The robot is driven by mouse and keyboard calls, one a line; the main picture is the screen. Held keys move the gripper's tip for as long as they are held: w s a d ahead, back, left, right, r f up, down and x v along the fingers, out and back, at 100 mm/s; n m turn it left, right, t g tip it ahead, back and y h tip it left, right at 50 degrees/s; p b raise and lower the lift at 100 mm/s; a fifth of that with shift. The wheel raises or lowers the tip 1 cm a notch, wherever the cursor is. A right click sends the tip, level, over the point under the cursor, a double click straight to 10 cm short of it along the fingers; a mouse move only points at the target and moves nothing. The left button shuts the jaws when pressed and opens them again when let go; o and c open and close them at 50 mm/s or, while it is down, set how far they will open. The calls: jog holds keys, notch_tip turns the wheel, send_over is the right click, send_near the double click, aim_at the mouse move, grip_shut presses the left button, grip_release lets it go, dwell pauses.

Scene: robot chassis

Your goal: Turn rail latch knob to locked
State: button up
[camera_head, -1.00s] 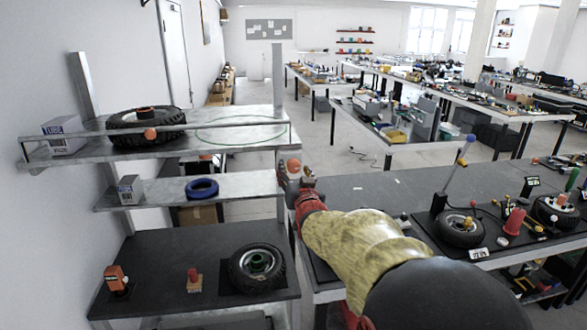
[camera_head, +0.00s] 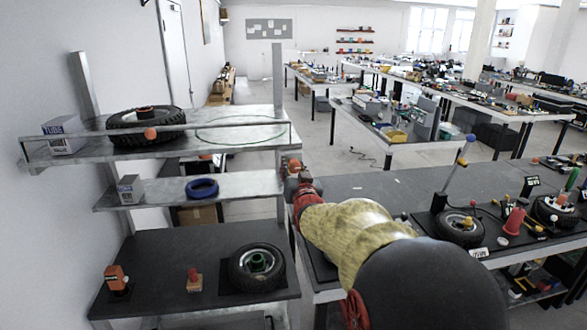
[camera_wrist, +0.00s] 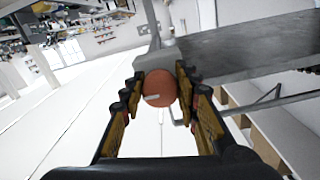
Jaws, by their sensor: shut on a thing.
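The round orange latch knob (camera_wrist: 160,88) with a white mark sits between my fingertips in the wrist view. In the head view, the knob (camera_head: 295,165) shows at the right end of the upper shelf's rail. My gripper (camera_head: 293,172) is shut on it, with one finger on each side. In the wrist view, my gripper (camera_wrist: 158,92) has its fingertips against the knob's sides. The white mark lies nearly level, slightly tilted. A second orange knob (camera_head: 150,133) sits on the front rail (camera_head: 215,134), left of middle.
The upper shelf (camera_head: 235,145) carries a large tire (camera_head: 146,125) and a box (camera_head: 63,136). A blue ring (camera_head: 202,188) lies on the middle shelf. A wheel (camera_head: 257,268) lies on the lower bench. The dark workbench (camera_head: 375,190) extends to the right of my arm.

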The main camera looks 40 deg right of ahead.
jog(key=c, duration=0.5)
jog(key=shift+f+n+b, duration=0.1)
jog(key=shift+n+b, duration=0.2)
jog(key=shift+b, duration=0.2)
jog(key=n+b, duration=0.2)
jog(key=b, duration=0.2)
jog(key=shift+f+n, duration=0.15)
jog(key=shift+n, duration=0.15)
jog(key=n+b, duration=0.4)
jog(key=b, duration=0.2)
jog(key=shift+d+n, duration=0.1)
jog(key=shift+n, duration=0.2)
jog(key=n+b, duration=0.6)
jog(key=b, duration=0.1)
jog(key=shift+s+d+b, duration=0.1)
jog(key=shift+b, duration=0.25)
jog(key=shift+r+n+b, duration=0.2)
jog(key=shift+n+b, duration=0.55)
jog(key=shift+n, duration=0.3)
jog(key=shift+r+n+b, duration=0.15)
jog(key=shift+n+b, duration=0.6)
jog(key=shift+n, duration=0.3)
